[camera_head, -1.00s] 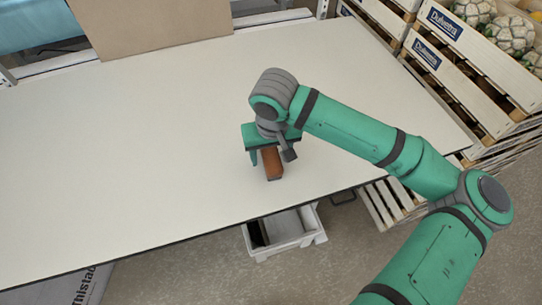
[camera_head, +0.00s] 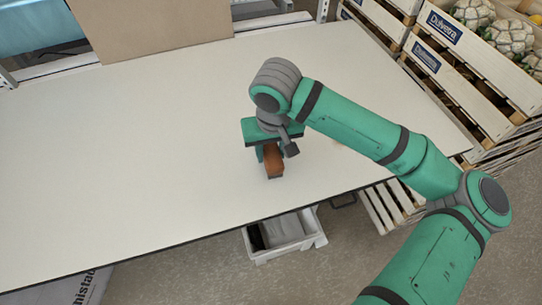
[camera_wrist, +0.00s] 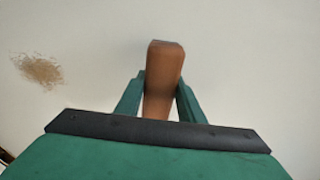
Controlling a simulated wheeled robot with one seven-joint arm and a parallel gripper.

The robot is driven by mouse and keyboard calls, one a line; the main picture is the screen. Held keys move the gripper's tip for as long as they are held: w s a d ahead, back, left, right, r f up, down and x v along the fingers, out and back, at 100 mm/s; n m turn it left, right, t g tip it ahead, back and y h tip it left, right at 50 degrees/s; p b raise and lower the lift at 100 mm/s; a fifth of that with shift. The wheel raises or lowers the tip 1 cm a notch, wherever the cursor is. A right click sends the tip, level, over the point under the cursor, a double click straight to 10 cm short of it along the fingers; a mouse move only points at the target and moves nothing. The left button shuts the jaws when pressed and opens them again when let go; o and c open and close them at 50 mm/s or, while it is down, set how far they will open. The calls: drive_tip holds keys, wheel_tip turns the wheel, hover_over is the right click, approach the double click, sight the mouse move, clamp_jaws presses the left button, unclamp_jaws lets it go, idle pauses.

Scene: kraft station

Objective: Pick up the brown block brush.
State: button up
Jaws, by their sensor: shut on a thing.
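The brown block brush (camera_head: 274,163) is a reddish-brown block over the white table, near its front edge. My gripper (camera_head: 270,154) is above it, with its fingers pointing down around it. In the wrist view the brush (camera_wrist: 163,72) stands between the two green fingers of my gripper (camera_wrist: 160,98), which are shut on its sides. The brush's near end is hidden behind the gripper's body. Its underside does not show, and the gap between it and the table is hard to judge.
The white table (camera_head: 120,150) is largely bare. A patch of brown crumbs (camera_wrist: 38,70) lies on it in the wrist view. Wooden crates (camera_head: 470,60) with cauliflowers stand at right. A brown board (camera_head: 150,25) stands at the back edge. A white bin (camera_head: 285,235) sits below the front edge.

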drive_tip(key=s+r, duration=0.1)
drive_tip(key=r, duration=0.1)
drive_tip(key=s+r, duration=0.3)
drive_tip(key=shift+s+a+r, duration=0.2)
drive_tip(key=shift+a+r, duration=0.2)
drive_tip(key=s+a+r, duration=0.1)
drive_tip(key=s+r, duration=0.3)
drive_tip(key=s, duration=0.5)
drive_tip(key=shift+s+a+r, duration=0.25)
drive_tip(key=shift+o, duration=1.4)
drive_tip(key=shift+c, duration=0.5)
